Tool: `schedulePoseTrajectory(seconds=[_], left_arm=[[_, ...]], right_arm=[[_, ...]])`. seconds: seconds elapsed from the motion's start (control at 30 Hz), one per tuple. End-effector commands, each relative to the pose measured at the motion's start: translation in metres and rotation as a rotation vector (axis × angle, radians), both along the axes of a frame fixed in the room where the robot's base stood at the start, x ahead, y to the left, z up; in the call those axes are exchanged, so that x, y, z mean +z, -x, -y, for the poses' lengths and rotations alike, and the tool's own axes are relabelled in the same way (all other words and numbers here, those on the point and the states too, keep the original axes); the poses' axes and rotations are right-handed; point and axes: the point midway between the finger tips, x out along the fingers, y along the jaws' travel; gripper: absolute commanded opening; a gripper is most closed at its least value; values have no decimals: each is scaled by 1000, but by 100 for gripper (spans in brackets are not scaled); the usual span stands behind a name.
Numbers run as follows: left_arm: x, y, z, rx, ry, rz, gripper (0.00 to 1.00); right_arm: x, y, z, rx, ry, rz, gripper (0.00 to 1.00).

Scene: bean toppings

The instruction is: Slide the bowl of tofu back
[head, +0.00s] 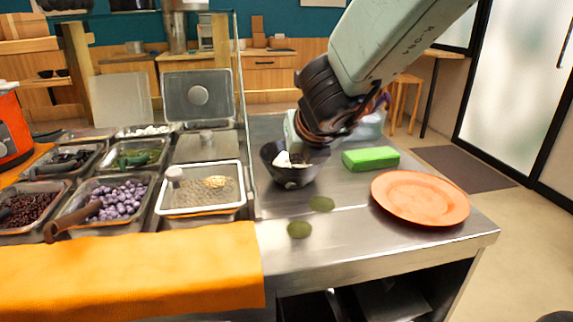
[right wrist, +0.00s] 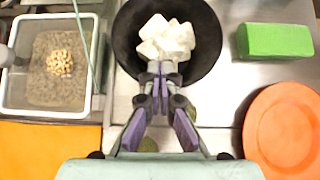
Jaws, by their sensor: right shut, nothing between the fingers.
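The dark bowl of tofu (head: 291,178) stands on the metal counter, right of the glass divider. White tofu cubes (right wrist: 166,38) are heaped in it. The bowl also shows at the top of the right wrist view (right wrist: 205,52). My right gripper (right wrist: 159,70) is shut with nothing in it. Its tips are over the near part of the bowl, beside the tofu; I cannot tell whether they touch the bowl. In the head view my right arm hides part of the bowl's far side. My left gripper is not in view.
An orange plate (head: 420,198) and a green block (head: 370,159) lie right of the bowl. Two green round spots (head: 299,229) mark the counter in front. Left of the glass divider (head: 243,110) are several topping trays (head: 201,211) and an orange cloth (head: 130,270).

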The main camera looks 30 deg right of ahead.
Motion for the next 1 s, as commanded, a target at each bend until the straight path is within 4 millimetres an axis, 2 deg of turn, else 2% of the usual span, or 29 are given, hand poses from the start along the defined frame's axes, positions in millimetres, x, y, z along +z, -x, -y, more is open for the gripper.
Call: schedulePoseTrajectory(seconds=[0.03,0.37,0.5,0.63,1.0], left_arm=[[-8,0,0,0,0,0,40],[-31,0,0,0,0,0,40],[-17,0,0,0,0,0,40],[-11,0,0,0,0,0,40],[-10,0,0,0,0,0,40]], right_arm=[[-13,-8,2,-1,-1,-3,0],[-55,-53,13,0,0,-1,0],[-50,-73,18,-1,-1,-1,0],[-49,-86,20,0,0,-1,0],[-51,-92,22,1,1,0,0]])
